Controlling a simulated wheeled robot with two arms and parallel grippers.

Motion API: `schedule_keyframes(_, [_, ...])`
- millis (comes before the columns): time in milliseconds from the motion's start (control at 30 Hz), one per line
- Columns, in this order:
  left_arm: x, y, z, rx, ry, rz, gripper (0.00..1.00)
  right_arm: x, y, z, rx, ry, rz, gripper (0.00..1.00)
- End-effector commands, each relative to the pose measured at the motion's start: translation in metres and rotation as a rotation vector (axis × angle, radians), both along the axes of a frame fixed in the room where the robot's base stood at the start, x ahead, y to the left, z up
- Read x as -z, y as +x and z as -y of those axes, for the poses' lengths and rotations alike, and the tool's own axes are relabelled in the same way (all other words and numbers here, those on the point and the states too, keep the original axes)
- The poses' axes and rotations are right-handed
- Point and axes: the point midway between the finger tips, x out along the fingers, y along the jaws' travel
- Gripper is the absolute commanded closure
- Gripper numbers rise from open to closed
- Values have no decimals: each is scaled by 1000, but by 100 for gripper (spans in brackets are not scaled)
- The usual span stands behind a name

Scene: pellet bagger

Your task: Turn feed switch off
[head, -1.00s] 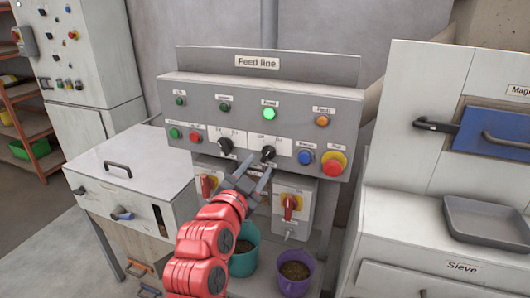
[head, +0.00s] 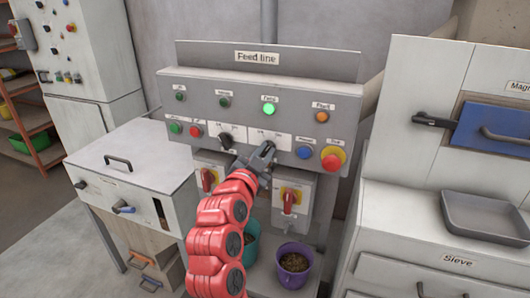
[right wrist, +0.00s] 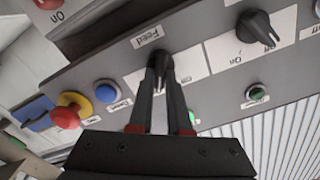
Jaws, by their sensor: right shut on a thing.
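The feed switch is a black rotary knob (right wrist: 164,54) on a white label plate, under the word "Feed" in the right wrist view. In the head view it sits on the grey Feed line panel (head: 205,98) and is mostly covered by my gripper. My right gripper (head: 264,156) is shut on the knob, with one finger on each side, as the right wrist view (right wrist: 161,70) also shows. The knob's exact pointing is hard to read between the fingers. The green feed lamp (head: 269,110) above it is lit. My left gripper is not in view.
A second black knob (head: 226,141) is to the left. A blue button (head: 304,152) and a red emergency button on yellow (head: 333,158) are to the right. Red-yellow isolator switches (head: 290,198) are below. A purple bucket (head: 294,268) stands lower down.

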Motion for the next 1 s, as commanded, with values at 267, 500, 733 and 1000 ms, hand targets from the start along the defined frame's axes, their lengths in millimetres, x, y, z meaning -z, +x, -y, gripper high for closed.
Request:
schedule_keyframes(267, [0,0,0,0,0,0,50,0,0,0,0,-2,-1,100])
schedule_keyframes(500, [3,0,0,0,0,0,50,0,0,0,1,-51,-20,100])
schedule_keyframes(733, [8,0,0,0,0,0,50,0,0,-1,1,-184,-79,100])
schedule_keyframes(1000, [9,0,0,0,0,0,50,-1,1,-3,1,-413,-180,100])
